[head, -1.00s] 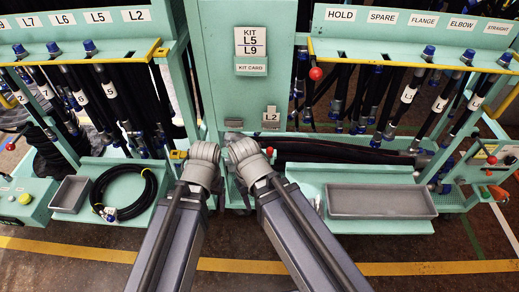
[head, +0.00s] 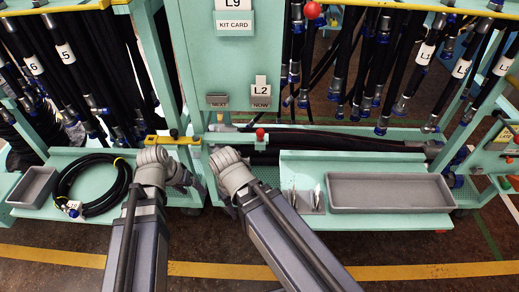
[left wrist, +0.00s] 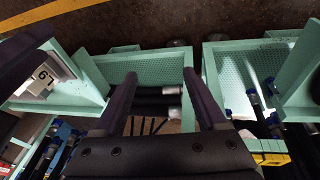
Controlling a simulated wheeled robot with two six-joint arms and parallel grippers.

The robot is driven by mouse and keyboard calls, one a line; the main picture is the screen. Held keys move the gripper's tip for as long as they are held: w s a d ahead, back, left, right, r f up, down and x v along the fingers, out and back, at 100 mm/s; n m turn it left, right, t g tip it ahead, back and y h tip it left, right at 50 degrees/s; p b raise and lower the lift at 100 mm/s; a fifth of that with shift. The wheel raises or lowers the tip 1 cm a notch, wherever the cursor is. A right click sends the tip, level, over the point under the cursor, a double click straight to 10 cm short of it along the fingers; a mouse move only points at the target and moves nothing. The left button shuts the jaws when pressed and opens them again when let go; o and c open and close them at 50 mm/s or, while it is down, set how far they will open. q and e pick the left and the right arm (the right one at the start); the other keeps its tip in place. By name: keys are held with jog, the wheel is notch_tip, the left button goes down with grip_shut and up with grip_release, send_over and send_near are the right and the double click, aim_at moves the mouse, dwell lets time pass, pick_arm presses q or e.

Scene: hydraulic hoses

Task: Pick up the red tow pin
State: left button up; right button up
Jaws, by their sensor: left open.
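I see no red pin there. My right arm ends just below the knob; its gripper is hidden.
Black hoses hang from both racks. A coiled hose (head: 92,186) lies on the left shelf beside a small grey bin (head: 33,187). A long grey tray (head: 390,192) sits on the right shelf. Another red ball (head: 312,11) is higher up.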

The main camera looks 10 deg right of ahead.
pick_arm(q)
jog(key=w+d+r+m+t+h, duration=0.25)
jog(key=w+d+m+h, duration=0.35)
jog(key=d, duration=0.5)
jog(key=m+t+h, duration=0.2)
jog(key=h, duration=0.1)
send_near(257, 133)
jog(key=w+d, duration=0.2)
jog(key=d, duration=0.1)
jog(key=shift+s+f+b+x, duration=0.15)
jog(key=shift+b+x, duration=0.45)
jog(key=shift+x, duration=0.7)
jog(key=shift+f+b+x, duration=0.25)
jog(key=shift+b+x, duration=0.4)
jog(key=shift+x, duration=0.6)
jog(key=shift+s+f+b+x, duration=0.15)
jog(key=shift+b+x, duration=0.45)
jog(key=shift+x, duration=0.7)
jog(key=shift+w+d+f, duration=0.15)
jog(key=shift+w+d, duration=0.05)
pick_arm(e)
notch_tip(257, 133, down, 5)
jog(key=shift+f, duration=0.2)
pick_arm(q)
grip_shut()
